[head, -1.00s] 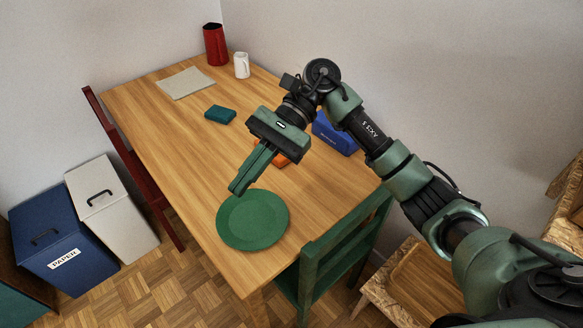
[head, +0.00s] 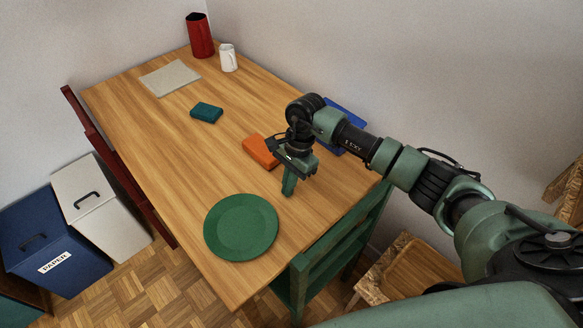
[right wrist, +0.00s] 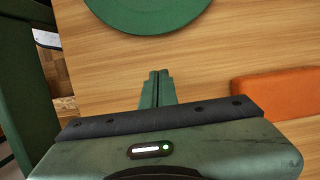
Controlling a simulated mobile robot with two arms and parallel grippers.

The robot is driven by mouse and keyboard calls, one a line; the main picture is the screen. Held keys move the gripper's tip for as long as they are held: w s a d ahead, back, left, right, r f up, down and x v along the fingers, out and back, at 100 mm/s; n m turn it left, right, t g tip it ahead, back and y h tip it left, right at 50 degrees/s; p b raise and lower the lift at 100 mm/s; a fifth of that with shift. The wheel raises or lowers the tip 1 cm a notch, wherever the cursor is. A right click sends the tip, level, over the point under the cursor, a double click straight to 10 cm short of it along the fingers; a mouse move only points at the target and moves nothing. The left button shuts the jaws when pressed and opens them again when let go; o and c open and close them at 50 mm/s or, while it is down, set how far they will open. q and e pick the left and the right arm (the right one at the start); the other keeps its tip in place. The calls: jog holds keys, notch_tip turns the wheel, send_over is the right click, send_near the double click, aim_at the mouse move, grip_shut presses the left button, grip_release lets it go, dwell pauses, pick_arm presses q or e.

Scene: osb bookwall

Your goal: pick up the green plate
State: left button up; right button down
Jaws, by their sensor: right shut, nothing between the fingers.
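The green plate (head: 241,226) lies flat on the wooden table near its front edge in the head view. It also shows at the top of the right wrist view (right wrist: 150,12), partly cut off by the frame. My right gripper (head: 288,190) points down over the table, to the right of and behind the plate and apart from it. Its fingers are together and empty, as the right wrist view (right wrist: 157,84) also shows. My left gripper is not in the frames.
An orange block (head: 261,151) lies close beside my right gripper. A blue object (head: 346,115) is partly behind my arm. A teal block (head: 206,112), grey mat (head: 170,78), white mug (head: 228,58) and red vase (head: 200,36) are farther back. A green chair (head: 335,243) stands at the near right edge.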

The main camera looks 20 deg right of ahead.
aim_at(242, 230)
jog(key=a, duration=0.1)
jog(key=s+a+p, duration=0.1)
jog(key=shift+a+r, duration=0.1)
jog(key=shift+a, duration=0.25)
jog(key=shift+s+a+p, duration=0.2)
jog(key=shift+a+p, duration=0.15)
jog(key=shift+a, duration=0.25)
jog(key=s+a+b, duration=0.1)
jog(key=a, duration=0.2)
jog(key=s+a+b, duration=0.1)
jog(key=a, duration=0.2)
jog(key=s+a+b, duration=0.1)
jog(key=a, duration=0.3)
jog(key=shift+s+f, duration=0.2)
jog(key=shift+s, duration=0.1)
jog(key=shift+s+a+r, duration=0.1)
jog(key=shift+a, duration=0.1)
jog(key=shift+d, duration=0.1)
